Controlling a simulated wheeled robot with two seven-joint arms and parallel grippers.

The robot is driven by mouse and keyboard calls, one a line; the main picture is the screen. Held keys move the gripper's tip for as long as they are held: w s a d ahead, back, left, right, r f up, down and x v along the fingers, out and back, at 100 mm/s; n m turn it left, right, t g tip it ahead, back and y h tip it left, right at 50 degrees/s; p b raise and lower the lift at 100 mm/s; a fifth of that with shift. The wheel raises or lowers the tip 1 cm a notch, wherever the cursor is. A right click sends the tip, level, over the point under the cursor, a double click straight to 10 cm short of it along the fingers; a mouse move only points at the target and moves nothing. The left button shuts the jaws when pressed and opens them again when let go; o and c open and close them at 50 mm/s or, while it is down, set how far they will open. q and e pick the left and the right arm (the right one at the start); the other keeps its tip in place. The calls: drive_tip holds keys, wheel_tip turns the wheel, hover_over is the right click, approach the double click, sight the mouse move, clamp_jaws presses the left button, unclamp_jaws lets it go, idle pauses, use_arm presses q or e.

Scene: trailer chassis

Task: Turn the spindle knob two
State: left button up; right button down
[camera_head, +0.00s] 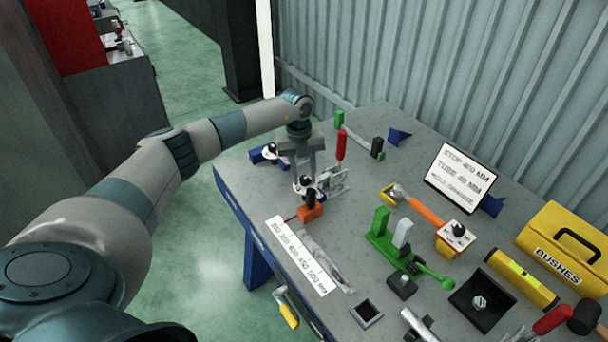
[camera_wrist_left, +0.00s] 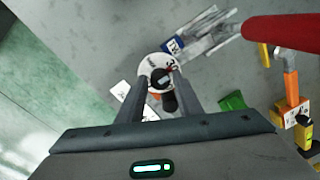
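A black knob on a round white dial (camera_head: 306,191) stands over an orange block (camera_head: 310,213) near the table's left edge. The wrist view shows the black knob (camera_wrist_left: 160,79) on its white dial (camera_wrist_left: 152,63), between my fingertips. My left gripper (camera_head: 305,175) points down just above this knob; in the wrist view its fingers (camera_wrist_left: 160,85) are apart, with gaps beside the knob. I cannot tell whether a finger touches it. Another dark knob on a white dial (camera_head: 271,151) sits by a blue block. A third black knob (camera_head: 459,230) sits on a white plate farther right. My right gripper is not in view.
A clamp with an upright red handle (camera_head: 341,145) stands close to my left gripper; the handle looms in the wrist view (camera_wrist_left: 285,32). A white ruler strip (camera_head: 300,255) lies in front. A green fixture (camera_head: 382,235) and yellow box (camera_head: 565,245) stand to the right.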

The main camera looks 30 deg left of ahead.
use_arm(q)
drive_tip(key=shift+r, duration=0.1)
drive_tip(key=shift+a+r+b, duration=0.1)
drive_tip(key=shift+r+b, duration=0.2)
drive_tip(key=shift+r, duration=0.2)
wheel_tip(320, 180, up, 16)
drive_tip(key=a+b, duration=0.1)
drive_tip(key=b, duration=0.4)
drive_tip(key=shift+s, duration=0.3)
